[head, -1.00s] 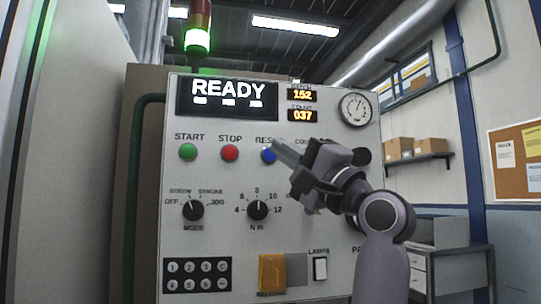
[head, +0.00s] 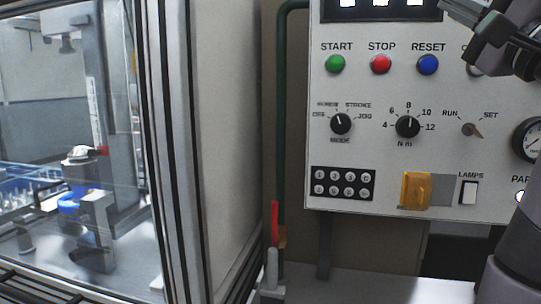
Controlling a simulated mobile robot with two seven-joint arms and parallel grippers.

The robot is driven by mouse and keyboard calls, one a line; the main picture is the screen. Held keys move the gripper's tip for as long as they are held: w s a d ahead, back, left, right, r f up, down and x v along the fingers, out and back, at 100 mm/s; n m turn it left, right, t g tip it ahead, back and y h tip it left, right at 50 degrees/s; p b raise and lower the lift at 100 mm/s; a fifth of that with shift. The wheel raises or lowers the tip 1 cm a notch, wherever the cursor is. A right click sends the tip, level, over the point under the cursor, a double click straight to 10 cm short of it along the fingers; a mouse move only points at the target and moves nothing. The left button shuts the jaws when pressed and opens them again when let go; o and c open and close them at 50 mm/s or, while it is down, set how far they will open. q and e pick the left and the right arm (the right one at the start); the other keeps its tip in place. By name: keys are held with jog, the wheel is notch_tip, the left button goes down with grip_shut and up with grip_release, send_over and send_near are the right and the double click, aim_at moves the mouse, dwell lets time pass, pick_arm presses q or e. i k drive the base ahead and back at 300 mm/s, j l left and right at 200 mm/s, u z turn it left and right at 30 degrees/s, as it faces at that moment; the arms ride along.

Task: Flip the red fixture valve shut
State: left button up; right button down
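The red valve lever (head: 275,223) stands upright in the lower middle of the head view, in the gap between the glazed enclosure and the control panel. A small brass-coloured part (head: 282,237) shows just behind it, by the green pipe. My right gripper (head: 463,14) is at the upper right, in front of the panel and far from the lever. Its fingers are seen nearly edge-on, so their opening is unclear, and nothing shows held in them. My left gripper is not in view.
The control panel (head: 390,190) carries buttons, knobs, a keypad and a yellow cover (head: 415,190). A pale bench surface (head: 370,288) lies clear below the panel.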

aim_at(275, 204)
jog(key=k+j, duration=0.65)
jog(key=k, duration=0.25)
